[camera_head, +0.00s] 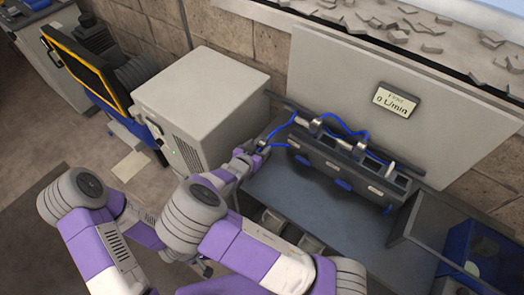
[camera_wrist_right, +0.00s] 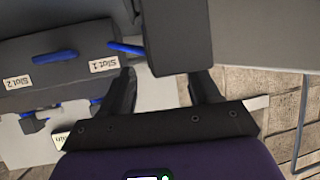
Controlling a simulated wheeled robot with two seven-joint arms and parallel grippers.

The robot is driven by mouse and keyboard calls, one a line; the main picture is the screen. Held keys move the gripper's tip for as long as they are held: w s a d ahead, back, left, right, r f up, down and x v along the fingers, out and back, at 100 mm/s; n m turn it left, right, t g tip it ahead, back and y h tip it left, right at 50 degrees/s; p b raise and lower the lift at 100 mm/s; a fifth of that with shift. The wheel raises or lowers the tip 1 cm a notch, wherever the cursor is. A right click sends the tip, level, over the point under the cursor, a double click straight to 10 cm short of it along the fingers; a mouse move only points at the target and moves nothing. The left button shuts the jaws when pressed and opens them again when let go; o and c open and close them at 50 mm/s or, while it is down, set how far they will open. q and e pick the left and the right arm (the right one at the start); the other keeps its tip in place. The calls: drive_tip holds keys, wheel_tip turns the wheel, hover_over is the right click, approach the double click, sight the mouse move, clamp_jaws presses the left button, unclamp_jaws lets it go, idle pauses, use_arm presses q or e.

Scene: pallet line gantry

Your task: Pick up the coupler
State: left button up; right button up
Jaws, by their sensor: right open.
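My right gripper (camera_head: 262,153) is at the left end of a dark manifold (camera_head: 345,173) with blue hoses. In the right wrist view its two fingers (camera_wrist_right: 164,90) stand apart with no object clearly held between them. A dark grey block (camera_wrist_right: 178,38) shows just beyond the fingertips; I cannot tell whether it is the coupler. The manifold's front (camera_wrist_right: 60,70) lies to the left there, with "Slot 1" and "Slot 2" labels and blue levers. The coupler cannot be told apart from the small parts near the hoses. My left gripper (camera_head: 206,269) is small, dark and partly hidden by my right arm.
A grey cabinet (camera_head: 205,95) stands left of the bench (camera_head: 285,190). A panel with a flow display (camera_head: 396,100) reading 0 L/min rises behind the manifold. A blue bin (camera_head: 473,250) is at the lower right. Bare bench lies in front of the manifold.

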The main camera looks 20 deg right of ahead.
sight(261, 144)
drive_tip(key=b+x, duration=0.1)
drive_tip(key=x, duration=0.5)
drive_tip(key=shift+w, duration=0.1)
drive_tip(key=shift+c, duration=1.2)
clamp_jaws()
